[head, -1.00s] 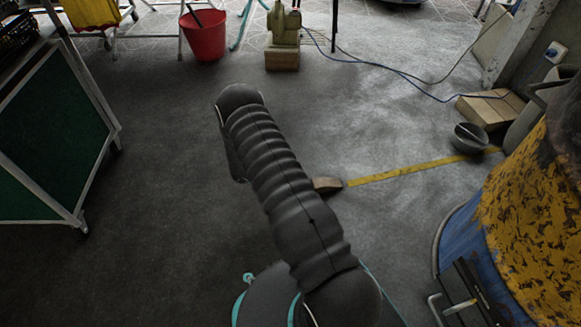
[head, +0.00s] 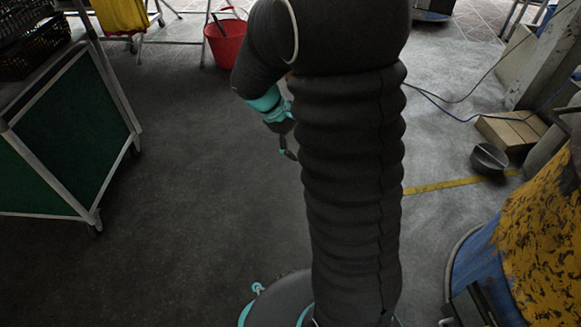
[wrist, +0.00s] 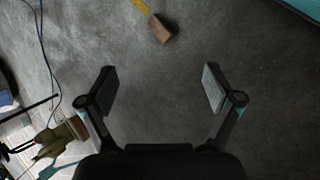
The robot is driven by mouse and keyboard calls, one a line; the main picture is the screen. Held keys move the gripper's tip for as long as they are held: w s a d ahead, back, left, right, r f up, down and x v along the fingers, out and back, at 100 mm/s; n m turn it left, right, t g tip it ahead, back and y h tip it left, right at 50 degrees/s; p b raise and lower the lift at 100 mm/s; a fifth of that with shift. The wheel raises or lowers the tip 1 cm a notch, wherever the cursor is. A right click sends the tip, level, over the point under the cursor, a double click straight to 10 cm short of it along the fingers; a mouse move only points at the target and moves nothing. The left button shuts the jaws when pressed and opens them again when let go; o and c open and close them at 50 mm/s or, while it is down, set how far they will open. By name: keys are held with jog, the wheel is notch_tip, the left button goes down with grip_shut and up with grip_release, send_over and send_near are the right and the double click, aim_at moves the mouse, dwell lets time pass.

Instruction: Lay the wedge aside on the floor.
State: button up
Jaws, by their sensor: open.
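A small brown wooden block, which looks like the wedge (wrist: 160,29), lies on the floor at the end of a yellow strip, at the top of the wrist view. My gripper (wrist: 158,82) is open and empty, with bare floor between its fingers. The wedge lies beyond the fingertips, apart from them. In the head view the wedge is hidden behind my arm, and only a small part of my gripper (head: 287,150) shows at the arm's left side.
A green-panelled cart (head: 70,135) stands at left and a red bucket (head: 226,42) at the back. The floor left of my arm is clear.

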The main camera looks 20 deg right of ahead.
jog(key=s+a+r+m+t+y, duration=0.2)
jog(key=s+a+r+t+y, duration=0.1)
jog(key=s+a+r, duration=0.2)
jog(key=s+a+r+m+t+y, duration=0.3)
jog(key=s+a+r, duration=0.3)
jog(key=s, duration=0.7)
notch_tip(320, 180, up, 3)
jog(key=shift+s+a+f+t, duration=0.1)
jog(key=shift+s+a+t, duration=0.1)
jog(key=shift+t, duration=0.4)
